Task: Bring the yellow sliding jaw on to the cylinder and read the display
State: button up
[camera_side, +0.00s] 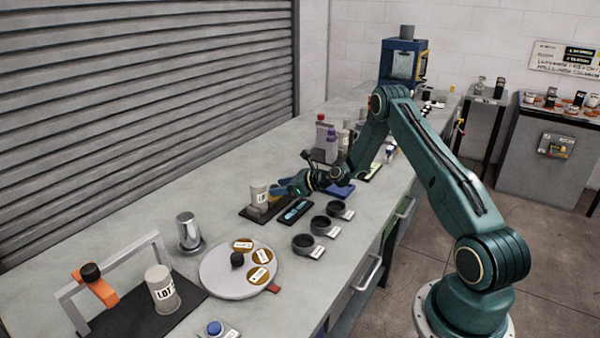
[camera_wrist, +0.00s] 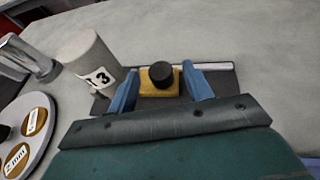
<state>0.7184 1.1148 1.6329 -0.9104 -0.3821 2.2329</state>
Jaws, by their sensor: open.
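In the wrist view the yellow sliding jaw (camera_wrist: 158,88) with a black knob (camera_wrist: 161,73) on top sits on a dark base plate (camera_wrist: 222,80) with a pale rail. My gripper (camera_wrist: 163,84) is open, its two blue fingers on either side of the jaw and knob. I cannot tell whether they touch it. The grey cylinder (camera_wrist: 88,54) with a white label stands to the left of the jaw, just beyond the left finger. A small bluish display (camera_side: 296,210) lies in front, unreadable.
A round tray (camera_side: 213,274) with gold discs and a metal cup (camera_side: 188,230) stand nearer on the bench. Three black round dishes (camera_side: 321,225) line the right edge. An orange-jawed frame (camera_side: 95,285) is at the front left. Bottles (camera_side: 326,143) stand behind my gripper.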

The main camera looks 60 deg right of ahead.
jog(key=v, duration=1.2)
jog(key=shift+s+r, duration=0.2)
jog(key=shift+s, duration=0.05)
dwell(0.5)
jog(key=s+a+r+n+g, duration=0.3)
jog(key=a+r+n, duration=0.5)
jog(key=a+n, duration=0.2)
jog(key=s+a+r+n+g, duration=0.2)
jog(key=a+r+n+g, duration=0.1)
jog(key=a+r+n, duration=0.6)
jog(key=s+a+r+n+h, duration=0.1)
jog(key=s+a+r+n, duration=0.1)
jog(key=s+n, duration=0.3)
jog(key=s+a+r+n+g, duration=0.1)
jog(key=s+n, duration=0.4)
jog(key=s, duration=0.5)
jog(key=s+a+r+n+h, duration=0.1)
jog(key=s+a+r+n, duration=0.2)
jog(key=s, duration=0.5)
jog(key=shift+a+n+g+h, duration=0.3)
jog(key=shift+a+n+g, duration=0.1)
jog(key=shift+a+n, duration=0.45)
